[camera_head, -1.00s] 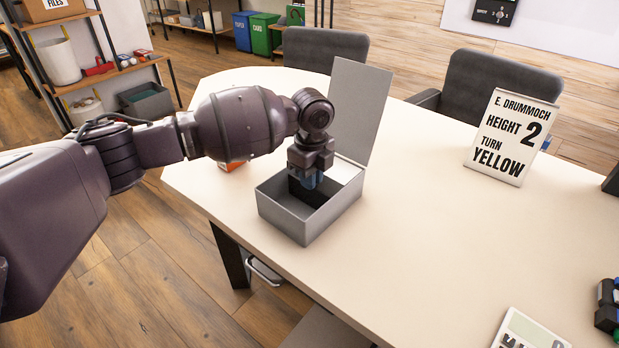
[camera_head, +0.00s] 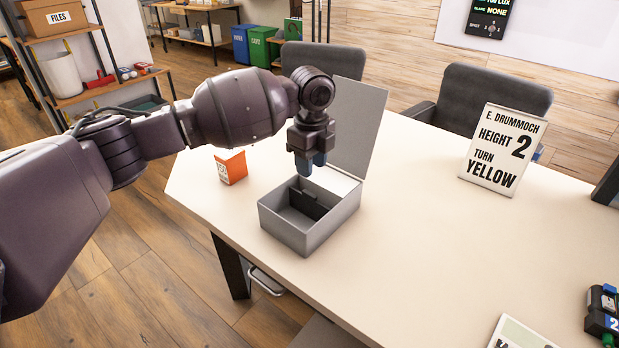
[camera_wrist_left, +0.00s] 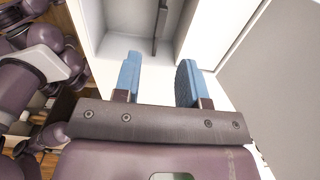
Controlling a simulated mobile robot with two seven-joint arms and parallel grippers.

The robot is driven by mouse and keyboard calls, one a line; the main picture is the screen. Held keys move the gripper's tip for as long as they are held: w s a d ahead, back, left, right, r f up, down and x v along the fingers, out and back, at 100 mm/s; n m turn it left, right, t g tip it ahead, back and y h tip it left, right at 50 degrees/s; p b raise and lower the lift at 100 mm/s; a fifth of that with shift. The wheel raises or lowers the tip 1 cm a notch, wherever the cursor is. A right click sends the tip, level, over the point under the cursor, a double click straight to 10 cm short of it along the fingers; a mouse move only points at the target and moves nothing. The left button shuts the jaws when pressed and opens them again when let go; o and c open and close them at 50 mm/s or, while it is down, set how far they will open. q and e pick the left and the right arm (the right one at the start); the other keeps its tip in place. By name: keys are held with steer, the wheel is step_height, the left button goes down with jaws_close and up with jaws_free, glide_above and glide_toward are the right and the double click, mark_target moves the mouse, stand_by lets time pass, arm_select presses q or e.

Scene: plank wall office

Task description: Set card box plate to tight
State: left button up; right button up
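The grey card box (camera_head: 335,219) stands on the table with its lid (camera_head: 361,125) raised. A dark plate (camera_head: 309,204) stands upright inside it; it also shows as a thin strip in the left wrist view (camera_wrist_left: 160,30). A pale, white area (camera_head: 334,180) lies at the back of the box, towards the lid. My left gripper (camera_head: 311,172) points down above the back part of the box, clear of the plate. Its blue fingers are apart with nothing between them, as the left wrist view shows (camera_wrist_left: 158,82). My right gripper is out of view.
An orange box (camera_head: 232,167) stands left of the card box. A sign (camera_head: 503,150) reading "HEIGHT 2, TURN YELLOW" stands at the right. A dark device (camera_head: 603,313) sits at the right edge. The tabletop between is clear.

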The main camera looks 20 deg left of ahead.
arm_select(q)
step_height(320, 180, up, 3)
steer(key=shift+f, duration=0.1)
stand_by(0.3)
